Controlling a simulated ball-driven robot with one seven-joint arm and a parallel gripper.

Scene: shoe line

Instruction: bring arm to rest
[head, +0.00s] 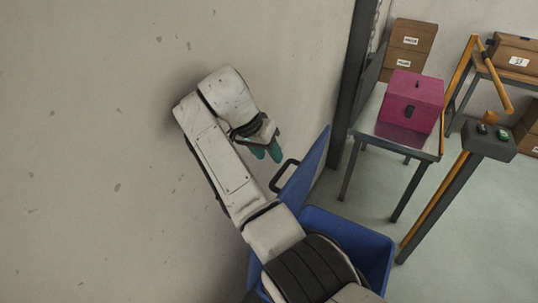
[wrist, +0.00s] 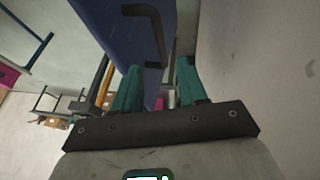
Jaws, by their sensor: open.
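My gripper (head: 267,152) has teal fingers and points down in the head view, beside the raised blue lid of a bin. My white arm is bent, with its elbow up near the wall. In the wrist view my gripper (wrist: 158,90) shows its two teal fingers apart, with nothing held between them. The blue lid (wrist: 107,22) with its black handle (wrist: 153,35) lies beyond the fingers there.
The blue bin (head: 375,250) stands open below my arm, its lid (head: 308,170) upright. A pale wall (head: 90,150) is close on the left. A pink box (head: 412,100) sits on a metal table (head: 375,128).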

